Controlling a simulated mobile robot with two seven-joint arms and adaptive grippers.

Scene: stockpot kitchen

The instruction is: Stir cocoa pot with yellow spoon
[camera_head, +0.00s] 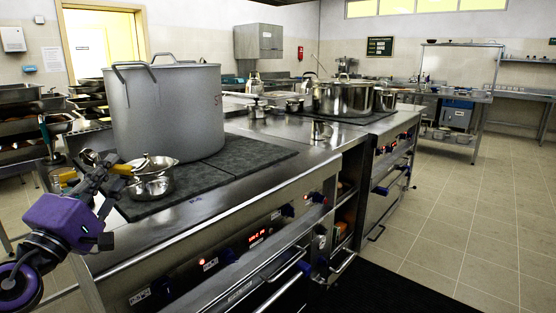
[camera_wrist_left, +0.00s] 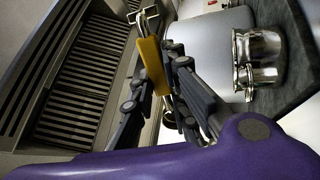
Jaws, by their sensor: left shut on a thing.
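My left gripper (camera_head: 116,168) is shut on the yellow handle of the spoon (camera_head: 123,169); the handle also shows between my fingers in the left wrist view (camera_wrist_left: 152,66). The spoon's metal end (camera_wrist_left: 146,17) extends past my fingertips. In the head view, a small shiny steel pot (camera_head: 154,186) sits on the dark stove mat just right of my gripper. The pot's shiny steel also shows in the wrist view (camera_wrist_left: 262,48), to the right of the spoon. I cannot see the pot's contents or tell whether the spoon touches it. My right gripper is out of view.
A tall grey stockpot (camera_head: 168,112) stands close behind the small pot. Further steel pots (camera_head: 342,97) stand on the far stove section. The counter front has knobs and a rail (camera_head: 262,272). The tiled floor (camera_head: 456,215) at right is open.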

